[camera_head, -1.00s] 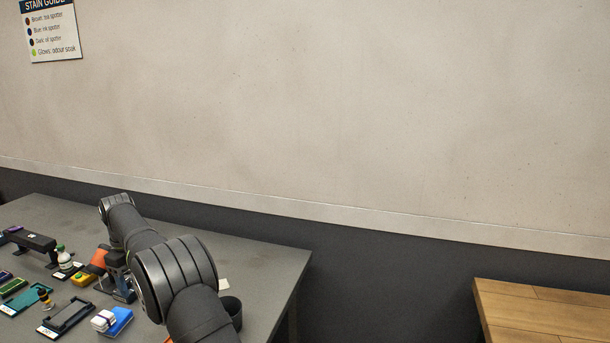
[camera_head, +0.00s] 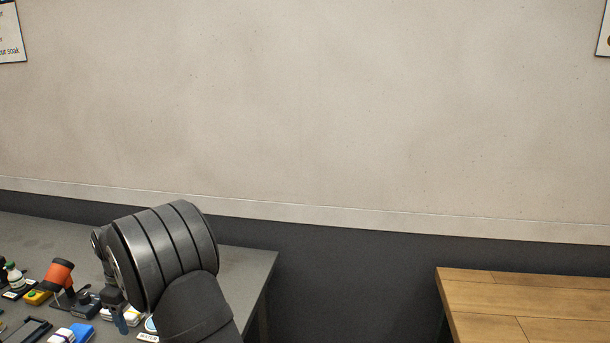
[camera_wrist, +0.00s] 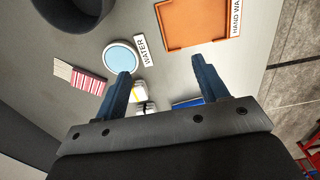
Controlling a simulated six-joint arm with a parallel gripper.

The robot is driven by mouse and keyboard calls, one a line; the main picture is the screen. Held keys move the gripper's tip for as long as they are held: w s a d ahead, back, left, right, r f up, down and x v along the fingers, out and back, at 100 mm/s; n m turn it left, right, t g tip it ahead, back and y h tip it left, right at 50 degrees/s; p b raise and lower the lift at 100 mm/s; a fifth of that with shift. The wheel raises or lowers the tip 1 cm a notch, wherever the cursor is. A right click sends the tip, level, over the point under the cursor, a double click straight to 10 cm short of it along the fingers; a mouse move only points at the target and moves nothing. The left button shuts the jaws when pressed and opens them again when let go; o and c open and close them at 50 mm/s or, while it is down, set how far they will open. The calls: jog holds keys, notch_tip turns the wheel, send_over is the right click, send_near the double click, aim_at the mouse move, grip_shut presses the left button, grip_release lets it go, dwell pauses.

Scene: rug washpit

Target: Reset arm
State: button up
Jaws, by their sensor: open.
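My gripper (camera_wrist: 160,70) is open and empty in the wrist view. Its two blue fingers are apart over the grey table (camera_wrist: 75,120), with nothing between the tips. In the head view my gripper (camera_head: 118,316) is mostly hidden behind my arm, low at the left, over the table. A round pale-blue water dish (camera_wrist: 120,56) lies just beyond the left finger. An orange tray (camera_wrist: 188,25), its label partly cut off as "HAND WA", lies beyond the right finger.
A dark round container (camera_wrist: 72,10) stands at upper left, and a red-striped item (camera_wrist: 88,83) lies below it. An orange-headed device (camera_head: 59,272) and a blue-and-white block (camera_head: 80,332) are left of my arm. A wooden table (camera_head: 530,300) stands right, across a gap.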

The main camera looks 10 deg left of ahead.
jog(key=s+a+f, duration=0.2)
jog(key=a, duration=0.1)
jog(key=s+a+f, duration=0.2)
jog(key=a+f, duration=0.1)
jog(key=s+a+f, duration=0.2)
jog(key=a, duration=0.1)
jog(key=shift+s+a+f, duration=0.1)
jog(key=shift+s+f, duration=0.2)
jog(key=shift+f, duration=0.55)
jog(key=shift+w+f, duration=0.1)
jog(key=shift+f, duration=0.7)
